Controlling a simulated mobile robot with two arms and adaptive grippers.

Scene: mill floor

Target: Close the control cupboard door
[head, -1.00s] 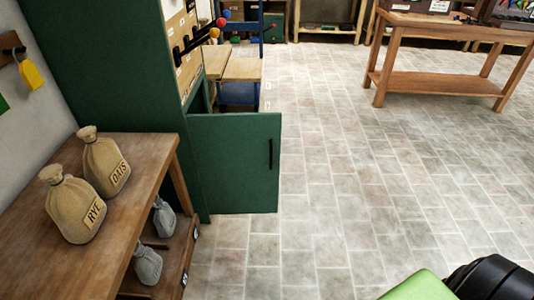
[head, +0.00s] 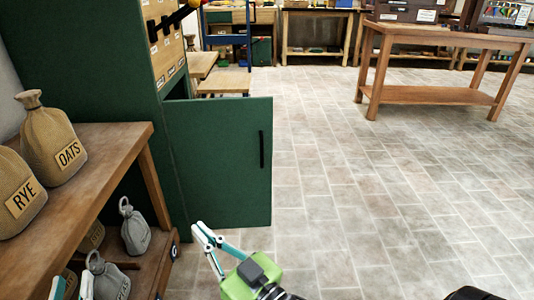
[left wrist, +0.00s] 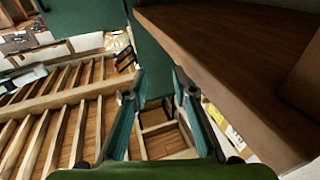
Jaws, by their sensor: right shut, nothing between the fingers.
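The control cupboard (head: 100,60) is a tall dark green cabinet at the left of the head view. Its green door (head: 225,165) stands open, swung out to the right, with a black upright handle (head: 262,150) near its free edge. My right gripper (head: 197,231) is shut and empty, low in front of the door's lower left part; I cannot tell whether it touches. My left gripper (head: 71,286) is at the bottom left edge, by the bench, with only its fingertips showing. In the left wrist view the left gripper (left wrist: 158,95) is open and empty.
A wooden bench (head: 110,150) bears sacks marked RYE (head: 22,195) and OATS (head: 55,145). Grey weights (head: 134,228) stand on its lower shelf. A wooden table (head: 440,95) stands at the back right. The tiled floor (head: 360,200) right of the door is clear.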

